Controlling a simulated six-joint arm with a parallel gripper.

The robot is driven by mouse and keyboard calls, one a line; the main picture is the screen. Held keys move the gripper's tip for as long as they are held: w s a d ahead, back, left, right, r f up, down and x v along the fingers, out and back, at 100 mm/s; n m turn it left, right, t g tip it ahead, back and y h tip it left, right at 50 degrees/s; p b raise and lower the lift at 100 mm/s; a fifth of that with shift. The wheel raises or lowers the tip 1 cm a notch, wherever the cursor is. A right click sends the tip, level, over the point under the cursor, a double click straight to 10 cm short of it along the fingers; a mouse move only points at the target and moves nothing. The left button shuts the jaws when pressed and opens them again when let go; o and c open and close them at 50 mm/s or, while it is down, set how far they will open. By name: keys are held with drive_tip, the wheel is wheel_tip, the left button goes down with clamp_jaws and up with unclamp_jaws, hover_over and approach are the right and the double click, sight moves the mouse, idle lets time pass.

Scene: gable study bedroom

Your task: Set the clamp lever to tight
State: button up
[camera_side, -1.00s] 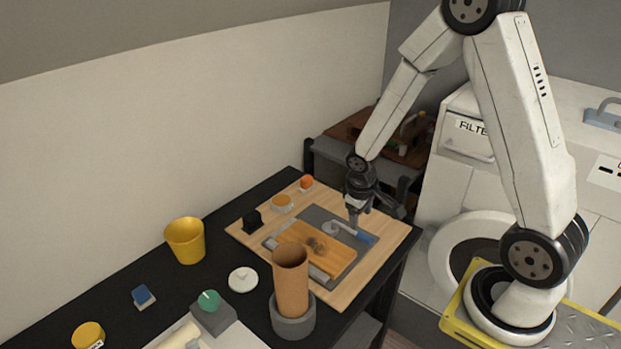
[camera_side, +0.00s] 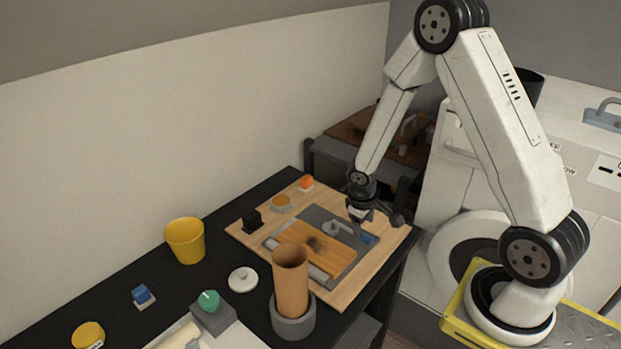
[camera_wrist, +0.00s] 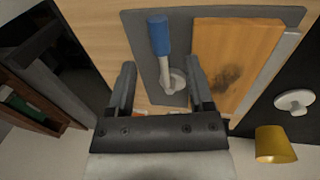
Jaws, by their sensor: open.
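The clamp lever (camera_wrist: 160,45) has a blue grip and a grey arm on a round pivot. In the wrist view it points up, with its pivot between and beyond my fingers. It also shows in the side view, where its blue end (camera_side: 368,239) is at the right of the grey plate (camera_side: 338,279). An orange-brown wooden block (camera_side: 310,243) with a dark smudge lies beside it on the plate. My gripper (camera_wrist: 158,85) is open, with nothing between its fingers. In the side view my gripper (camera_side: 358,216) is just above the lever and hides part of it.
A brown tube (camera_side: 290,280) stands in a grey holder at the front of the board. A yellow cup (camera_side: 185,240), a white disc (camera_side: 242,280) and a green knob (camera_side: 208,300) are on the black table. An orange object (camera_side: 306,183) sits at the board's back corner.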

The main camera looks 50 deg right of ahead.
sight(364, 235)
drive_tip(key=shift+d+f, duration=0.25)
drive_tip(key=shift+f, duration=0.95)
drive_tip(key=shift+d+f, duration=0.25)
drive_tip(key=shift+f, duration=0.9)
clamp_jaws()
